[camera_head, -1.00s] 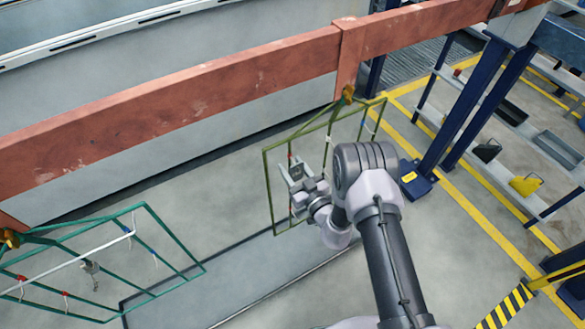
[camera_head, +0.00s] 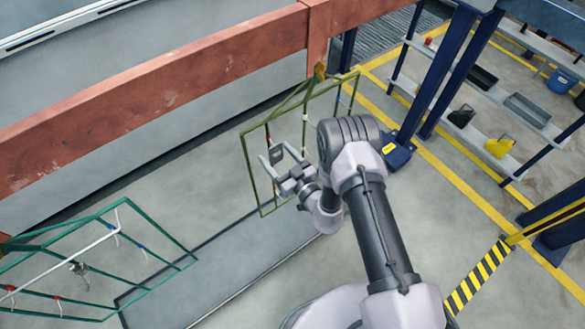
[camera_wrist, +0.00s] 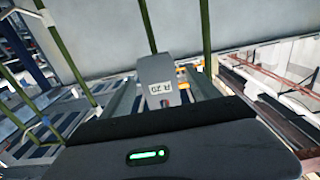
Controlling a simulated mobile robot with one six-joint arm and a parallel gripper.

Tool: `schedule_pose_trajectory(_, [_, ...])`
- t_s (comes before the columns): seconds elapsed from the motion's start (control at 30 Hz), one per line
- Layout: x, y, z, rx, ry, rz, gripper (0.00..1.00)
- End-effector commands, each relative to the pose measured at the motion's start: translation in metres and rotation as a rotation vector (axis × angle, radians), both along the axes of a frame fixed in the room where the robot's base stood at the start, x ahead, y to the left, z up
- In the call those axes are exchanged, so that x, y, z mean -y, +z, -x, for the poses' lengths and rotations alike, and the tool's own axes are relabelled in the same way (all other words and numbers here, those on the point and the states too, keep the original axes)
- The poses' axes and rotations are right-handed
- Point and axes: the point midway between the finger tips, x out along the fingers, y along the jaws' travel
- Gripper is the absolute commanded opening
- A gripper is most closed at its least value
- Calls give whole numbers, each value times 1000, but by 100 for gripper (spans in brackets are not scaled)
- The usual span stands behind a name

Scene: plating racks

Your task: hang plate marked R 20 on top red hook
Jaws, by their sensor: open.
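The grey plate marked R 20 (camera_wrist: 158,88) hangs upright at the green rack (camera_head: 245,165), its label facing the wrist camera. In the head view the plate (camera_head: 277,155) is a small dark piece between the fingers of my gripper (camera_head: 276,153). My gripper is open, with a finger on either side of the plate and gaps showing beside it. A red bit shows at the plate's lower edge in the wrist view. The hook behind the plate is hidden, so I cannot tell how it is seated.
A second green rack (camera_head: 120,262) with red-tipped hooks and a small hanging piece (camera_head: 80,270) stands at lower left. Blue posts and shelves are at right. The floor between is mostly clear.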

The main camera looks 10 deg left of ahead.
Motion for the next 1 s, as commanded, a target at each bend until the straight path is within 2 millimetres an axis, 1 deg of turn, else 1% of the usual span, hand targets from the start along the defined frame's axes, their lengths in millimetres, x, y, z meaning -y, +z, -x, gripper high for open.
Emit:
schedule_pose_trajectory(0.03, [12,4,9,-6,-3,3,70])
schedule_pose_trajectory(0.2, [54,4,44,-8,-6,1,70])
schedule_pose_trajectory(0.3, [76,4,63,-6,-7,0,70])
schedule_pose_trajectory(0.4, [94,3,78,-5,-7,0,70])
schedule_pose_trajectory(0.5, [104,2,88,-2,-4,1,70])
schedule_pose_trajectory(0.57, [107,2,91,-2,-3,-1,70])
schedule_pose_trajectory(0.67, [108,1,93,-1,-2,-1,70])
schedule_pose_trajectory(0.73, [107,5,92,14,8,3,70])
schedule_pose_trajectory(0.77, [104,12,89,38,23,11,70])
schedule_pose_trajectory(0.83, [91,47,80,168,100,50,70])
schedule_pose_trajectory(0.87, [83,71,78,259,152,78,70])
schedule_pose_trajectory(0.9, [71,109,77,416,236,127,70])
schedule_pose_trajectory(0.93, [63,140,80,556,305,171,70])
schedule_pose_trajectory(0.97, [56,172,87,715,379,220,70])
schedule_pose_trajectory(1.0, [51,211,102,940,475,289,70])
